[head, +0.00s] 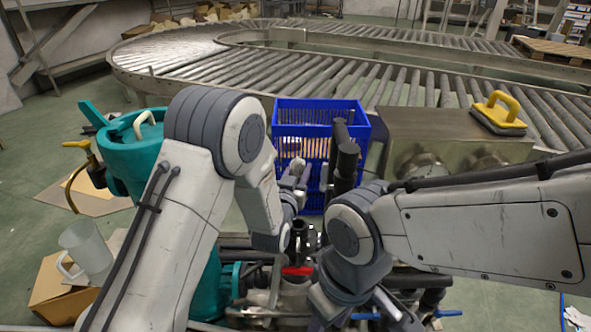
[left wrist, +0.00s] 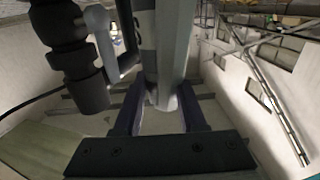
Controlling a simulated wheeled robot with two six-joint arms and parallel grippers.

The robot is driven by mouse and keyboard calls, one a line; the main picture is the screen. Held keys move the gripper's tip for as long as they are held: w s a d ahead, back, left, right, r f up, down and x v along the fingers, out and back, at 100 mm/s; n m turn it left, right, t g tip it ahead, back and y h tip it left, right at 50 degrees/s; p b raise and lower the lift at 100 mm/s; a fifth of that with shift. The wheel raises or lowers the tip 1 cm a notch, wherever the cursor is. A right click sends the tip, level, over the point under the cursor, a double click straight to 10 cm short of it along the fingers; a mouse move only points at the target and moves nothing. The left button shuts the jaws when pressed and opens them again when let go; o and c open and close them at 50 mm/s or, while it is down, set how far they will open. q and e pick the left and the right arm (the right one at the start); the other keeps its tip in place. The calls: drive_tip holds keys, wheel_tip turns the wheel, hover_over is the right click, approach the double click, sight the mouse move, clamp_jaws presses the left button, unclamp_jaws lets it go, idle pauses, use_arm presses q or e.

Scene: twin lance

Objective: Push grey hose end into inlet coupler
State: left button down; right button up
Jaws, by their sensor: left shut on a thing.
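A blue crate (head: 318,103) stands behind, with a thick black tube (head: 346,155) in front. A teal tank (head: 130,150) stands left, with a clear jug (head: 86,248) below it. A metal box with a yellow-handled pad (head: 499,112) stands right. A red lever (head: 297,271) lies among the pipework.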

use_arm(q)
drive_tip(key=shift+f+b, duration=2.35)
drive_tip(key=shift+f, duration=0.4)
drive_tip(key=shift+b, duration=0.55)
drive_tip(key=shift+d+f+b, duration=0.1)
drive_tip(key=shift+f+b, duration=2.2)
drive_tip(key=shift+f, duration=0.15)
drive_tip(key=shift+c, duration=2)
unclamp_jaws()
drive_tip(key=p+v, duration=0.1)
drive_tip(key=v, duration=0.9)
drive_tip(key=shift+s+p, duration=0.2)
drive_tip(key=shift+p, duration=0.1)
drive_tip(key=shift+r, duration=0.1)
